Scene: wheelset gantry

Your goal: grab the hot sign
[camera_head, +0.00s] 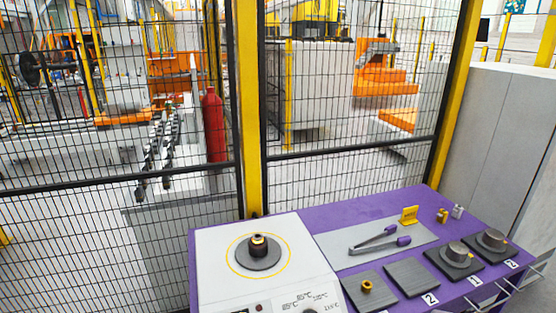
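A small yellow sign (409,215) stands upright near the back edge of the purple table (290,218), at the back right of a grey mat (330,236). It has dark markings too small to read; it is the only sign-like piece on the mat. My gripper is not in view, so its distance from the sign cannot be told.
Purple-handled tongs (385,240) lie on the mat in front of the sign. A heater (215,260) with a dark round plate stands left. Numbered dark pads line the front, some bearing metal pieces. A mesh fence (340,150) stands behind; a grey cabinet (500,140) stands right.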

